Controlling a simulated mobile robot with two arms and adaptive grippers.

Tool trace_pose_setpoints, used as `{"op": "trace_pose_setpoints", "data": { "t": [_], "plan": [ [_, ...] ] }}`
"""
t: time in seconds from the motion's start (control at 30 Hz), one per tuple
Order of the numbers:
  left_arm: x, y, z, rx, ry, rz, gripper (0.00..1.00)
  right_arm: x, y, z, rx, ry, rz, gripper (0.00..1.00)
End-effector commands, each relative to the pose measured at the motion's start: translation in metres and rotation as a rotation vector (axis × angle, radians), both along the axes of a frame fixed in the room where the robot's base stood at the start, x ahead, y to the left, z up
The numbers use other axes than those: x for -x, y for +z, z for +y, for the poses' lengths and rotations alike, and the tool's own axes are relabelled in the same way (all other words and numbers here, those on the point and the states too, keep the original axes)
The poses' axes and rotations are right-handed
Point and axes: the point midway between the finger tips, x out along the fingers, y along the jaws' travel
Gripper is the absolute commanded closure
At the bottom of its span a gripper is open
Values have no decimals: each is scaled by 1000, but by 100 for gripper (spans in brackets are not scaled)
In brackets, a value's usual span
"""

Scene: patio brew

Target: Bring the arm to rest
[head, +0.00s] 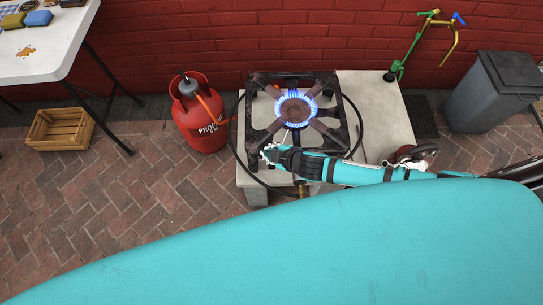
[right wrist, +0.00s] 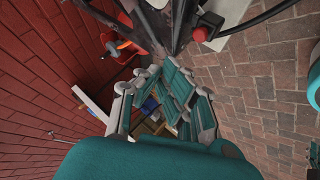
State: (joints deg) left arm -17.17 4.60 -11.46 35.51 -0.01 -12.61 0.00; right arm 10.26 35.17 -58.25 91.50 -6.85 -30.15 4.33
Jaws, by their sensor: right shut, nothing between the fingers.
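My right arm reaches in from the right in the head view, low across the front of the gas burner (head: 296,108). Its gripper (head: 268,153) is at the front left corner of the burner's dark frame; I cannot tell whether it touches. The gripper is shut and empty, and its fingers also show in the right wrist view (right wrist: 150,85). The burner is lit, with a ring of blue flame behind and to the right of the fingers. No pot stands on it. My left gripper is not in view.
A red gas bottle (head: 203,125) stands left of the burner, with a hose. The burner sits on a pale slab (head: 383,115). A wooden crate (head: 60,130), a white table (head: 45,50), a tap (head: 413,45) and a grey bin (head: 490,95) stand around. Brick paving at left is clear.

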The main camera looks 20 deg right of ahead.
Motion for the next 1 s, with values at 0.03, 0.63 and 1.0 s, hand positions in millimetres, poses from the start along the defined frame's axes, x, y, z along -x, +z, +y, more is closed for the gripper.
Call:
{"op": "trace_pose_setpoints", "data": {
  "t": [0.03, 0.63, 1.0],
  "plan": [
    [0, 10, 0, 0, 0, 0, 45, 0, 10, 0, -1, -1, 0, 100],
    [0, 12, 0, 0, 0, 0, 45, 0, 11, 0, 1, -1, 0, 100],
    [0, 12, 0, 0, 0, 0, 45, 48, 80, 33, -184, -343, 172, 100]
  ]
}}
